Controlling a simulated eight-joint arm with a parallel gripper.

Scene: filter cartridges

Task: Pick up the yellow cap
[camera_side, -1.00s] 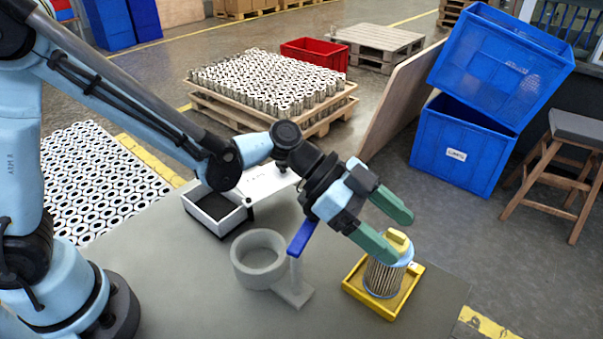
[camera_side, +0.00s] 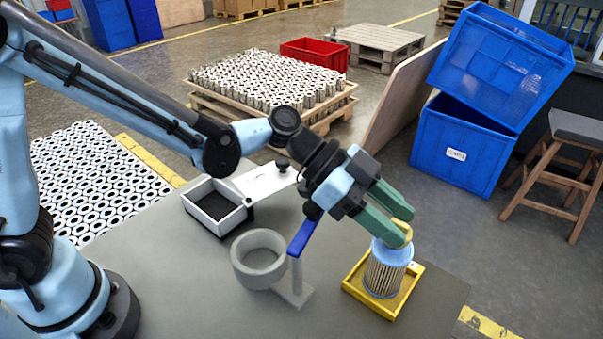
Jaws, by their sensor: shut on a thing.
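The yellow cap (camera_side: 404,228) is between the green fingertips of my gripper (camera_side: 403,225), which are shut on it. The cap is at the top of the filter cartridge (camera_side: 386,272), at or just above its light blue upper rim. I cannot tell whether cap and cartridge still touch. The cartridge has a pleated metallic side and stands upright in a yellow square tray (camera_side: 356,287) at the front right of the grey table.
A grey ring holder (camera_side: 247,272) and a post with a blue top (camera_side: 301,237) stand left of the tray. A white box with dark lining (camera_side: 214,222) and a white lid (camera_side: 268,180) lie behind. The table (camera_side: 190,290) is clear at front left.

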